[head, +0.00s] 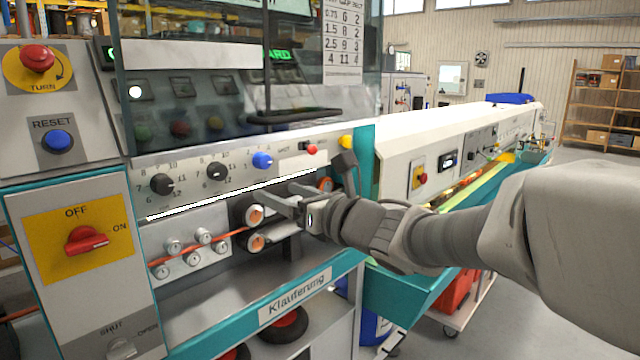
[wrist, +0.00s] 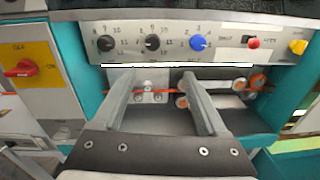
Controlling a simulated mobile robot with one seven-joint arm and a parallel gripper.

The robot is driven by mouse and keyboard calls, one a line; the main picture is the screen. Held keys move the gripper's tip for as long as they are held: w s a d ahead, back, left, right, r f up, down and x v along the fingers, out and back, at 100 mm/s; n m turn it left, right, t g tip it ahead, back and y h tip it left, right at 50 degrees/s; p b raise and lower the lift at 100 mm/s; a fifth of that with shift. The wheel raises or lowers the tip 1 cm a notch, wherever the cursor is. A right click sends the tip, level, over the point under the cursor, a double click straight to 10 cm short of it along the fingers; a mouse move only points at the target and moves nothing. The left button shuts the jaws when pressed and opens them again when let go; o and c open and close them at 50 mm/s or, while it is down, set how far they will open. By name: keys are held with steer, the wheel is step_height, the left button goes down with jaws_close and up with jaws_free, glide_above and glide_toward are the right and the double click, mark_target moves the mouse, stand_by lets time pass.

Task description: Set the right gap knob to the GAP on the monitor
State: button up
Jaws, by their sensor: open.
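Two black knobs with numbered scales sit on the pale panel (head: 300,163): a left one (head: 162,184) and a middle one (head: 217,171). A blue knob (head: 262,160) with a smaller-number scale is to their right. All three show in the wrist view, with the middle black knob (wrist: 152,43) above the finger gap and the blue knob (wrist: 198,43) above the right finger. Their small lettering and exact settings cannot be read. A dark monitor (head: 285,75) behind glass shows partly hidden green letters; its GAP value is not readable. My gripper (wrist: 158,80) is open and empty, below the knobs, touching none.
A printed table (head: 343,40) hangs on the glass. A red button (head: 311,149) and yellow knob (head: 346,142) are right of the blue knob. Rollers with orange cable (head: 215,240) lie below the panel. A red OFF/ON switch (head: 87,240) is at left.

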mark_target(221, 174)
steer(key=shift+n+g+y, duration=0.3)
steer(key=shift+n+y, duration=0.1)
steer(key=shift+n, duration=0.4)
steer(key=x, duration=0.9)
steer(key=p+x, duration=0.1)
steer(key=x, duration=0.8)
steer(key=shift+s+a+f, duration=0.2)
steer(key=shift+s, duration=0.1)
jaws_close()
